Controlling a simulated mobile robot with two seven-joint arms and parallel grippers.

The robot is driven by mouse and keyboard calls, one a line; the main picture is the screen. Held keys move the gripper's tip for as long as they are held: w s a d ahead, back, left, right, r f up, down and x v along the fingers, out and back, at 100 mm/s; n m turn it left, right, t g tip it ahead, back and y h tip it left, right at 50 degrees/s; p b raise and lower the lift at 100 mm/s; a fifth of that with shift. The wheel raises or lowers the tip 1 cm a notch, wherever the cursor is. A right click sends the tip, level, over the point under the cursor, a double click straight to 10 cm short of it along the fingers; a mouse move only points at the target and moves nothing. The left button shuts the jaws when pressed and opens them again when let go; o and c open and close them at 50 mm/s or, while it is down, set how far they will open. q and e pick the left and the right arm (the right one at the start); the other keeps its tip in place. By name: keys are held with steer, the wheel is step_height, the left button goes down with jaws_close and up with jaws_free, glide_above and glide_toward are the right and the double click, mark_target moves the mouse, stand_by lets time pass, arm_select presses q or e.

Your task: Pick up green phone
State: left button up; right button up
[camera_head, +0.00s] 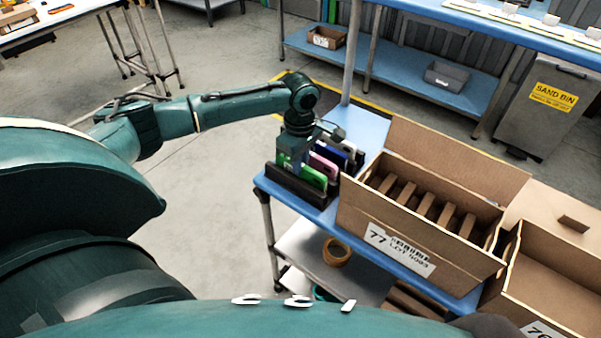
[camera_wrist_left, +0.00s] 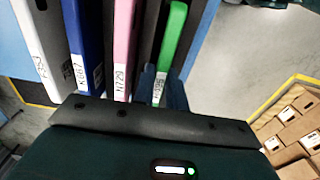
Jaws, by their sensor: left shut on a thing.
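The green phone (camera_head: 312,176) stands in a black rack (camera_head: 296,187) at the left end of the blue table. It also shows in the left wrist view (camera_wrist_left: 173,32), nearest the gripper, with a white label on its edge. My left gripper (camera_wrist_left: 161,88) is over the rack and shut on the green phone, a finger on each side of it. In the head view the arm hides part of the phone. Beside it in the rack stand a pink phone (camera_wrist_left: 126,45), a blue phone (camera_wrist_left: 83,40) and a white phone (camera_wrist_left: 38,45). My right gripper is not in view.
An open carton with dividers (camera_head: 400,218), labelled 77, stands right of the rack. Another open carton (camera_head: 560,275) is further right. A roll of tape (camera_head: 336,252) lies on the lower shelf. A sand bin (camera_head: 545,105) stands behind.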

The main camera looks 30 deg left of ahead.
arm_select(q)
jaws_close()
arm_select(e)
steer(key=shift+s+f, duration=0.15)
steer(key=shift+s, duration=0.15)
arm_select(q)
steer(key=shift+r, duration=0.1)
